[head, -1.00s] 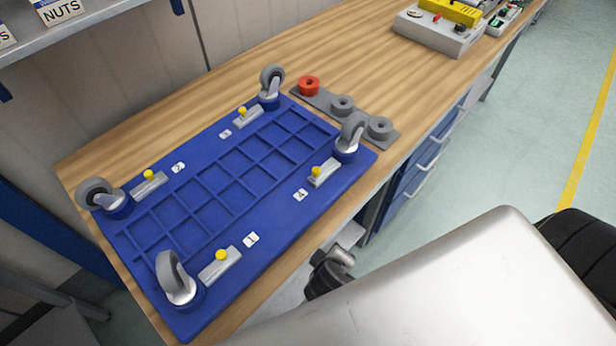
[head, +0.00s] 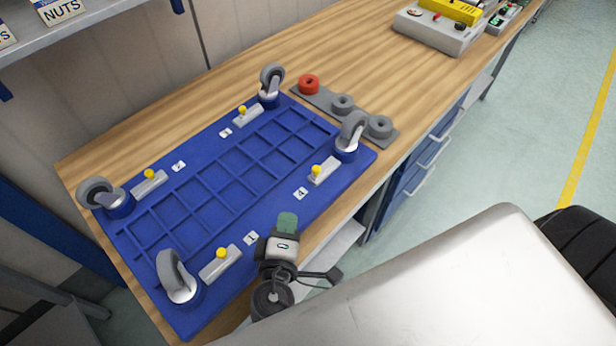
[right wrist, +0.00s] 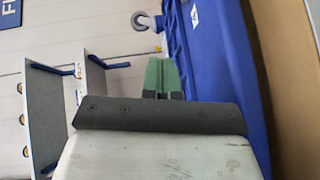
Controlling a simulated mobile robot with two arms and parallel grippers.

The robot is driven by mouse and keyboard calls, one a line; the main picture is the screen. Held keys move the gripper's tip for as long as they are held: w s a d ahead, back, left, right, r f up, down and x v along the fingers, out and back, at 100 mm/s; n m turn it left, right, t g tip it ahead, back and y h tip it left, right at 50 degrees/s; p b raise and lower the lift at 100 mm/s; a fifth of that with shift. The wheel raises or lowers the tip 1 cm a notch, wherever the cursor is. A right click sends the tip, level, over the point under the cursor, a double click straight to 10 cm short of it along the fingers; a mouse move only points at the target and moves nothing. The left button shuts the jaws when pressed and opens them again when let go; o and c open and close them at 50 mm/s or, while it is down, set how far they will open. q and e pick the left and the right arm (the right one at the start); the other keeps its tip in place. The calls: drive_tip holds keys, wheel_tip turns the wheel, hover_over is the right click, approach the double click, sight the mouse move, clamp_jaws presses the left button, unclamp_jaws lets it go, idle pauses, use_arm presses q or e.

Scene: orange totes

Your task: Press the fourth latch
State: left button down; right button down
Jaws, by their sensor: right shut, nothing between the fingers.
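The blue base (head: 222,285) lies on the wooden bench with a caster at each corner and several grey latches with yellow knobs. The latch (head: 323,172) beside the label 4 (head: 300,193) is at the right, near a caster (head: 349,140). My right gripper (head: 287,222) has green fingertips, shut and empty. In the head view it shows over the front edge of the base, between labels 1 and 4, left of and nearer than the fourth latch. In the right wrist view its fingers (right wrist: 162,78) show beside the blue base (right wrist: 215,70). My left gripper is not in view.
A grey holder (head: 322,102) with a red wheel (head: 309,85) and grey wheels lies behind the base at the right. A grey box with a yellow top (head: 440,30) stands at the far end. The bench (head: 225,88) is clear behind the base.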

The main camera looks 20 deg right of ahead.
idle(0.3)
drive_tip(key=shift+w+d, duration=0.2)
drive_tip(key=shift+w, duration=0.05)
drive_tip(key=p, duration=0.4)
approach(323, 167)
drive_tip(key=w+a, duration=0.1)
drive_tip(key=w+a+r, duration=0.1)
drive_tip(key=w, duration=0.1)
drive_tip(key=w+a+r, duration=0.1)
drive_tip(key=a, duration=0.1)
drive_tip(key=shift+w+r, duration=0.25)
drive_tip(key=shift+w+d+f+p, duration=0.15)
drive_tip(key=shift+d+p, duration=0.25)
drive_tip(key=shift+d, duration=0.2)
drive_tip(key=shift+d+f+p, duration=0.15)
drive_tip(key=shift+d+p, duration=0.25)
drive_tip(key=shift+d, duration=0.2)
drive_tip(key=shift+d+f, duration=0.25)
drive_tip(key=shift+d, duration=0.4)
drive_tip(key=shift+w, duration=0.1)
drive_tip(key=shift+a, duration=0.1)
